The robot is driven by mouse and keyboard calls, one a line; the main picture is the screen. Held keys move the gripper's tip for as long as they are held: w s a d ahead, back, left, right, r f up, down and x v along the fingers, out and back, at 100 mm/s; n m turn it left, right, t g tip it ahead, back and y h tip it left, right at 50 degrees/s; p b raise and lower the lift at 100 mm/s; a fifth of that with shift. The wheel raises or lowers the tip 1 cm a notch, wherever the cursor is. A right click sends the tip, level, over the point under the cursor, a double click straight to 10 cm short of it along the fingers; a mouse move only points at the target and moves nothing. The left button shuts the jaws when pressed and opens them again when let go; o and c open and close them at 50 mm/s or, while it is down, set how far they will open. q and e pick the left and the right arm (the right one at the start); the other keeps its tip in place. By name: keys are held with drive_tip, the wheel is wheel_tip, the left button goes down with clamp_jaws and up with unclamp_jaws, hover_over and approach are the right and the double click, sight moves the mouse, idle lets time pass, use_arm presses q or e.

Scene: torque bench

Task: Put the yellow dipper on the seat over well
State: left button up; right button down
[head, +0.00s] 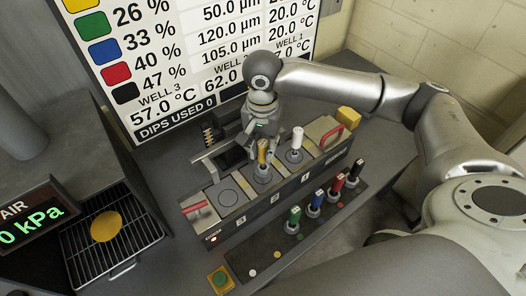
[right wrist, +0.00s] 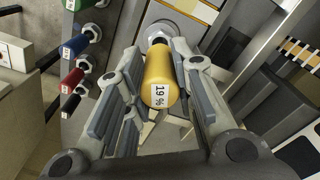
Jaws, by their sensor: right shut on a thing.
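The yellow dipper (head: 262,152) stands upright over the middle seat (head: 263,177) of the grey well block (head: 275,205). I cannot tell whether it rests fully on the seat. My right gripper (head: 262,132) reaches down from above and is shut on its upper part. In the right wrist view the yellow dipper (right wrist: 159,75) lies between the fingers (right wrist: 158,100), its label reading 19 %. A white dipper (head: 297,140) stands on the seat to the right. The left seat (head: 228,196) is bare. My left gripper is not in view.
A front rack (head: 270,258) holds green (head: 294,216), blue (head: 317,199), red (head: 337,184) and black (head: 355,170) dippers; its white-dot and yellow-dot places are empty. Red handles sit at both block ends.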

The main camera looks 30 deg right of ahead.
sight(263, 154)
drive_tip(key=shift+w+f, duration=0.2)
drive_tip(key=f, duration=0.2)
drive_tip(key=f+p, duration=0.1)
drive_tip(key=shift+w+d, duration=0.25)
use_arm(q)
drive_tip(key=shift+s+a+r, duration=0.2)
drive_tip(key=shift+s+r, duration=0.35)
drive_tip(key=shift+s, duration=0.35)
use_arm(e)
drive_tip(key=shift+f, duration=0.45)
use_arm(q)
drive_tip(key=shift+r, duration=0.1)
use_arm(e)
drive_tip(key=c, duration=1.2)
unclamp_jaws()
drive_tip(key=shift+f, duration=0.15)
drive_tip(key=shift+c, duration=0.2)
use_arm(q)
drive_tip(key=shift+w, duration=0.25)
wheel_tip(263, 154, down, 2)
drive_tip(key=shift+b, duration=0.8)
use_arm(e)
wheel_tip(263, 154, up, 12)
drive_tip(key=shift+a+r, duration=0.1)
drive_tip(key=shift+r, duration=0.1)
